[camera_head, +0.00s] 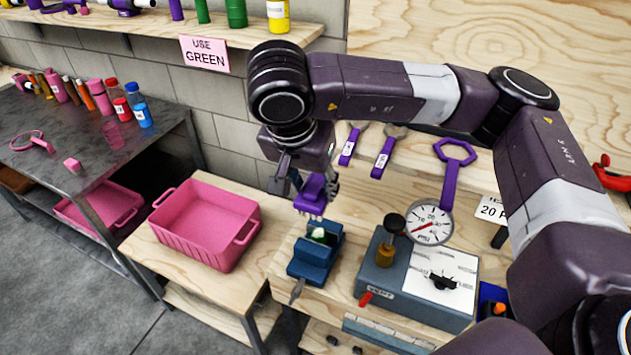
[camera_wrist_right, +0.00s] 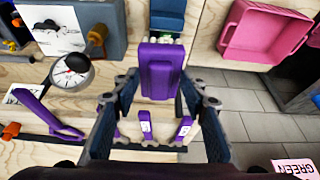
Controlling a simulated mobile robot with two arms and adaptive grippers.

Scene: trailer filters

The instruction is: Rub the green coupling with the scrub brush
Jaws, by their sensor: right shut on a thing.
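The purple scrub brush (camera_head: 311,195) hangs bristles down in my right gripper (camera_head: 308,182), which is shut on it. The right wrist view also shows the brush (camera_wrist_right: 161,70) between the fingers. The green coupling (camera_head: 320,235) is a small pale-green piece seated in the blue vise (camera_head: 312,262) on the wooden bench. The brush is just above and slightly left of the coupling in the head view; a gap seems to remain, but contact is hard to judge. In the right wrist view the brush hides most of the coupling. My left gripper is out of view.
A pink bin (camera_head: 205,222) stands left of the vise. A test box (camera_head: 420,280) with a gauge (camera_head: 430,223) stands close on the right. A dark table (camera_head: 80,150) with several bottles is at far left.

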